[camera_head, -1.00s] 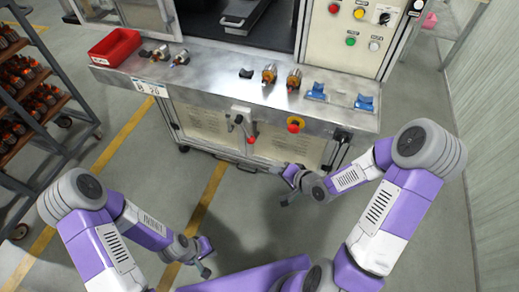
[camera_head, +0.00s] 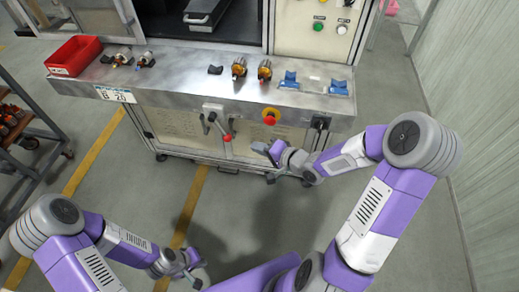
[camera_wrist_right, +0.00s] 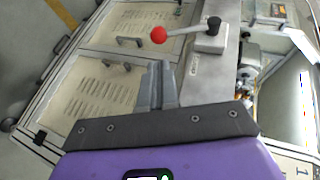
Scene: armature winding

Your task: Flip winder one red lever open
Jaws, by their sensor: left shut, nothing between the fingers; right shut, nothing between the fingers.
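The red-knobbed lever (camera_head: 227,138) is on the front of the machine bench, its rod slanting down from a grey mount (camera_head: 212,112). In the right wrist view its red ball (camera_wrist_right: 158,35) sits at the left end of the metal rod, with the dark pivot at the right. My right gripper (camera_head: 260,147) is shut and empty, to the right of and slightly below the knob in the head view. Its fingertips (camera_wrist_right: 160,66) point toward the rod, with a gap visible. My left gripper (camera_head: 201,278) is shut and empty, low over the floor.
A red stop button (camera_head: 270,116) on a yellow base is right of the lever. The bench (camera_head: 180,88) carries a red bin (camera_head: 75,56), copper armatures (camera_head: 264,70) and blue holders (camera_head: 289,80). A rack stands at the left. Cabinet doors (camera_head: 180,128) are below the bench.

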